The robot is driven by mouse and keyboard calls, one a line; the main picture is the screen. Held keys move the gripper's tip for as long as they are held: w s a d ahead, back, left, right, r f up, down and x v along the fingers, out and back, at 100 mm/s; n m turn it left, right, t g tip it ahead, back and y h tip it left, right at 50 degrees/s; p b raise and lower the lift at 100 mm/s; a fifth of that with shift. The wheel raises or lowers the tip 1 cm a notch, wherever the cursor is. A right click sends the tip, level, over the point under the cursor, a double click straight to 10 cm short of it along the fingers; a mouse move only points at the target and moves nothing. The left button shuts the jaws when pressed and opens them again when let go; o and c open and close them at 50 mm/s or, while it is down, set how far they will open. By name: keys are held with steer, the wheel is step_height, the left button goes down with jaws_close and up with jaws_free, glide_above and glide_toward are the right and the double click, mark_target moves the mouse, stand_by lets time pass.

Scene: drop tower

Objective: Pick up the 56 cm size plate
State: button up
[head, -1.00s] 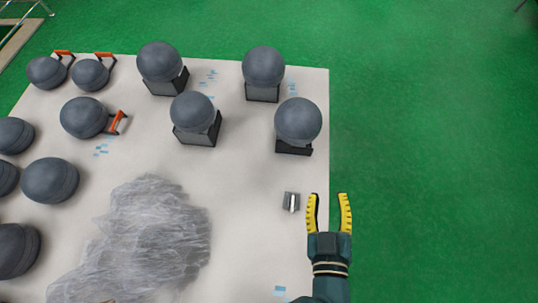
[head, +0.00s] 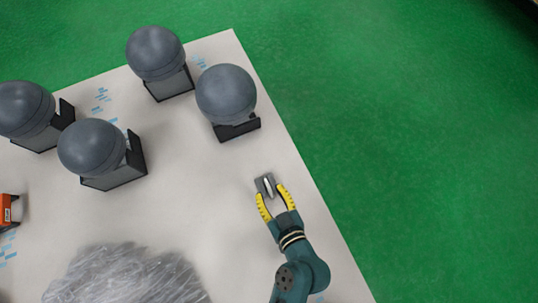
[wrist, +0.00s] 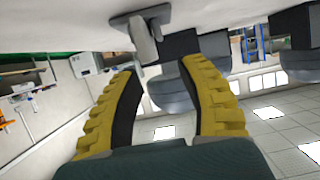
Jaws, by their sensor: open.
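A small grey plate (head: 261,187) with a pale upright handle lies on the white table near its right edge; no size marking can be read on it. In the wrist view the plate (wrist: 118,22) shows at the top, its handle (wrist: 145,40) pointing down in the picture. My gripper (head: 271,193) has yellow fingers with dark inner pads. It is open and empty, its fingertips close to the plate on either side of the handle's line. In the wrist view the handle appears just beyond the gap between the fingertips (wrist: 160,68); I cannot tell whether they touch anything.
Several grey spheres on dark stands, such as the nearest one (head: 226,94), stand farther back on the table (head: 195,200). A crumpled clear plastic sheet (head: 125,278) lies at the front left. Green floor (head: 430,150) is free to the right.

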mark_target(266, 182)
steer(key=x, duration=0.5)
steer(key=shift+w+d+f, duration=0.1)
steer(key=shift+d+f, duration=0.05)
steer(key=shift+d, duration=0.2)
jaws_close()
